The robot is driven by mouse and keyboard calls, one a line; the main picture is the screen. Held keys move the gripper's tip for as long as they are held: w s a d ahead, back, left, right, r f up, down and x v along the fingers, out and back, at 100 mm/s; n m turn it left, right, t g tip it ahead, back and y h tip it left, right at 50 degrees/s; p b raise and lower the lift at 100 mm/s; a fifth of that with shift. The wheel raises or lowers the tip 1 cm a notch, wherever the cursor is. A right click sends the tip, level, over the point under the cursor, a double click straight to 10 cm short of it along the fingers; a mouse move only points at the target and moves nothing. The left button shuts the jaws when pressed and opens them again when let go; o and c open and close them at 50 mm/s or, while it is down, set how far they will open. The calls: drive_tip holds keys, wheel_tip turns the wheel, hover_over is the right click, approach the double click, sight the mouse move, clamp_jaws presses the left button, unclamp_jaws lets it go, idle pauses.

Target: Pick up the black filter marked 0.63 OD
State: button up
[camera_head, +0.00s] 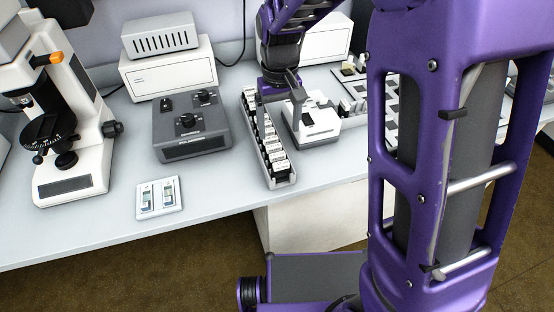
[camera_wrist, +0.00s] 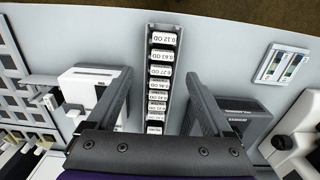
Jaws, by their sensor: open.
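The filter marked 0.63 OD (camera_wrist: 161,56) appears second from the top of the row in the wrist view, its white label upside down. It stands in a long narrow rack (camera_head: 292,180) with several similar black filters with white labels. The 0.12 OD filter (camera_wrist: 163,39) is beside it at the rack's front end, and one that seems to read 0.27 OD (camera_wrist: 160,70) is on its other side. My gripper (camera_head: 279,98) is open and empty above the back part of the rack. In the wrist view its fingers (camera_wrist: 160,73) straddle the row. Head-view labels are too small to read.
A white device (camera_head: 316,133) stands close right of the rack, and a grey control box (camera_head: 190,148) stands to its left. A white slide tray (camera_head: 158,213) lies near the front edge. A microscope (camera_head: 80,175) is at far left.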

sight(277, 154)
wheel_tip(277, 154, down, 3)
drive_tip(key=shift+f, duration=0.1)
drive_tip(key=shift+s+a+f+b, duration=0.15)
drive_tip(key=shift+f+b, duration=0.65)
drive_tip(key=shift+f, duration=1.8)
clamp_jaws()
